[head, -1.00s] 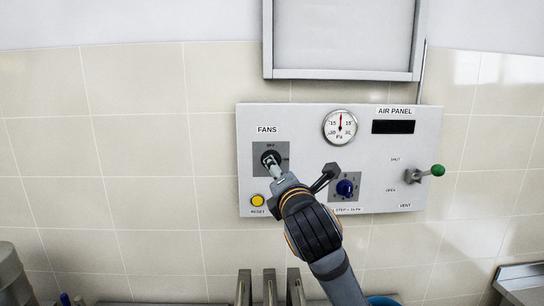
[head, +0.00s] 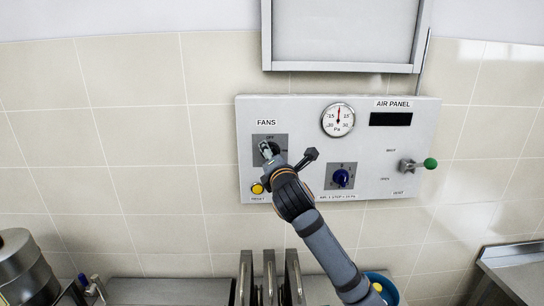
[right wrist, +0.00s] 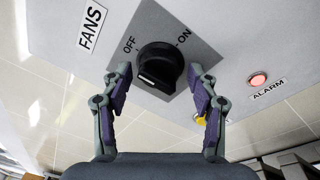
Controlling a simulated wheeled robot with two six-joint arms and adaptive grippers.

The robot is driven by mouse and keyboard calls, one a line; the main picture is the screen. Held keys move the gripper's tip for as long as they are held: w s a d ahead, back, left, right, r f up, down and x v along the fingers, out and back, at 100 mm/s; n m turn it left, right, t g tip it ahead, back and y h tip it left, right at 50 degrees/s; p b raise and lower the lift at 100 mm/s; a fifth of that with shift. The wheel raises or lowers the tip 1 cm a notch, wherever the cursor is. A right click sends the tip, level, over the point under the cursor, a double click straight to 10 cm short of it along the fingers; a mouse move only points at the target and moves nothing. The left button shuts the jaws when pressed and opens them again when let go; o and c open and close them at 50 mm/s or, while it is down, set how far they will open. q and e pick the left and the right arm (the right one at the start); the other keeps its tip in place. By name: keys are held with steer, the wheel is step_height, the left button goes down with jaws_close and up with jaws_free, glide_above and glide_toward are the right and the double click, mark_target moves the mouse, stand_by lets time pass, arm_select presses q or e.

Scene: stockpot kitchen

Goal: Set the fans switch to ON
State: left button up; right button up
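The fans switch is a black rotary knob (right wrist: 160,67) on a grey square plate, with OFF and ON printed beside it in the right wrist view. I cannot tell for sure which mark it points to. In the head view my right gripper mostly covers the switch, and its grey plate (head: 284,140) shows around it. My right gripper (head: 268,151) is at the plate. In the right wrist view its two fingers (right wrist: 161,88) are spread, one on each side of the knob, with visible gaps. My left gripper is in neither view.
The air panel (head: 365,145) also holds a gauge (head: 338,120), a blue knob (head: 341,178), a green-tipped vent lever (head: 430,163) and a yellow reset button (head: 257,189). A reddish alarm lamp (right wrist: 257,80) shows in the right wrist view. Upright metal pieces (head: 269,278) stand below.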

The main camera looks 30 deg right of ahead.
steer(key=c, duration=0.9)
steer(key=shift+o, duration=0.2)
steer(key=shift+f+m, duration=0.15)
steer(key=shift+m, duration=0.25)
steer(key=m+b, duration=0.2)
steer(key=m, duration=0.1)
steer(key=shift+f+h, duration=0.15)
steer(key=shift+h, duration=0.15)
steer(key=m+b, duration=0.1)
steer(key=m, duration=0.2)
steer(key=m+b, duration=0.2)
steer(key=m, duration=0.1)
steer(key=shift+w+a+f+t+h, duration=0.1)
steer(key=shift+a+t+h, duration=0.05)
steer(key=shift+t+h, duration=0.2)
steer(key=m+h+b, duration=0.1)
steer(key=m+b, duration=0.2)
steer(key=m, duration=0.2)
steer(key=shift+m, duration=0.4)
steer(key=shift+w+m+h+b, duration=0.1)
steer(key=shift+m+h+b, duration=0.25)
steer(key=shift+m+b, duration=1.1)
steer(key=shift+m+p, duration=0.4)
steer(key=shift+m, duration=0.35)
